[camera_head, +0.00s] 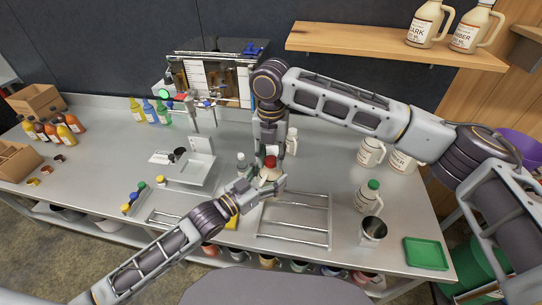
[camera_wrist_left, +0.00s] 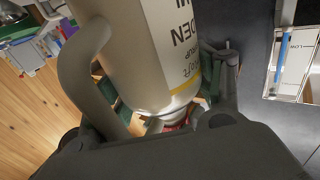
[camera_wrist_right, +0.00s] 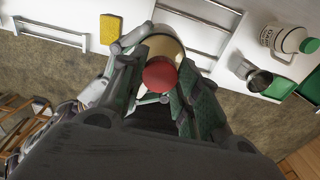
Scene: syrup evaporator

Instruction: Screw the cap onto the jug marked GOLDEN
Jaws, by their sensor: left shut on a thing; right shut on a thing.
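The cream jug marked GOLDEN (camera_wrist_left: 150,45), whose label shows partly and upside down in the left wrist view, is between the fingers of my left gripper (camera_head: 268,186). My left gripper is shut on it over the bench. The red cap (camera_wrist_right: 159,74) is between the fingers of my right gripper (camera_wrist_right: 160,88), which comes from above and is shut on it. The cap (camera_head: 270,161) lines up with the top of the jug in the head view. I cannot tell whether it is threaded, as the fingers hide the neck.
A wire rack (camera_head: 293,222) lies right of the jug, with a yellow sponge (camera_wrist_right: 110,29) nearby. A green-capped jug (camera_head: 368,196), a metal cup (camera_head: 373,231) and a green tray (camera_head: 426,253) stand at right. A scale (camera_head: 190,172) stands at left.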

